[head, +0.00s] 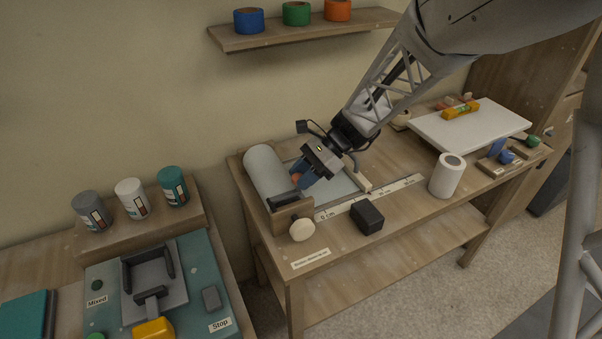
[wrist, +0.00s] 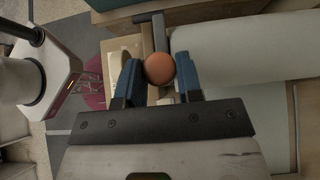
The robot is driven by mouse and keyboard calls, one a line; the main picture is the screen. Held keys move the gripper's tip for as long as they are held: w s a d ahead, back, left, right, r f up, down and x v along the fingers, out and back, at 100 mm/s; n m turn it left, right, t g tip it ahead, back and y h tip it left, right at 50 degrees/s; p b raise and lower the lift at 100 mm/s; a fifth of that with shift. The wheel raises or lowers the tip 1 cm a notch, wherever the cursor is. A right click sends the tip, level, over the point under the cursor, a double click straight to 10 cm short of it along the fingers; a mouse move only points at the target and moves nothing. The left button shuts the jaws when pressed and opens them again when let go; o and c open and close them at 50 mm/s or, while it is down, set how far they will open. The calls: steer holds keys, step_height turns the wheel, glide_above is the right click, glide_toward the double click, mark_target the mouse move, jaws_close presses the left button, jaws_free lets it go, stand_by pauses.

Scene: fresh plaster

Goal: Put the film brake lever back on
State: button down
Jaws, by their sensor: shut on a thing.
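The film brake lever shows in the wrist view as a round orange-brown knob (wrist: 159,68) with a dark grey bar (wrist: 159,32) running up behind it. My gripper (wrist: 160,75) has its blue fingers on either side of the knob and is shut on it. In the head view the knob (head: 296,178) shows beside the blue fingers, near the front end of the white film roll (head: 265,172). A dark bar (head: 283,201) lies along the top of the wooden end block (head: 287,216). I cannot tell whether the lever is seated there.
A cream round knob (head: 302,229) sticks out in front of the block. A black box (head: 367,217) and a white cylinder (head: 446,176) stand on the bench to the right. A marked strip (head: 370,198) runs along the bench. A shelf (head: 300,32) with tape rolls hangs above.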

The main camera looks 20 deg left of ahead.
steer(key=shift+f, duration=0.1)
steer(key=c, duration=0.8)
jaws_free()
steer(key=shift+w+d, duration=0.1)
steer(key=shift+d, duration=0.05)
steer(key=shift+v, duration=3.85)
steer(key=shift+s+d+r+n+t+h, duration=1.4)
steer(key=shift+s+d, duration=2.8)
steer(key=shift+d, duration=1.4)
steer(key=shift+s+d+r+n+t+h, duration=1.15)
steer(key=shift+s+d+r+n+t, duration=0.6)
steer(key=shift+s+d, duration=3.1)
steer(key=shift+s+d+r+n+t+h, duration=1.55)
steer(key=shift+s+d, duration=1.95)
steer(key=shift+d, duration=2.8)
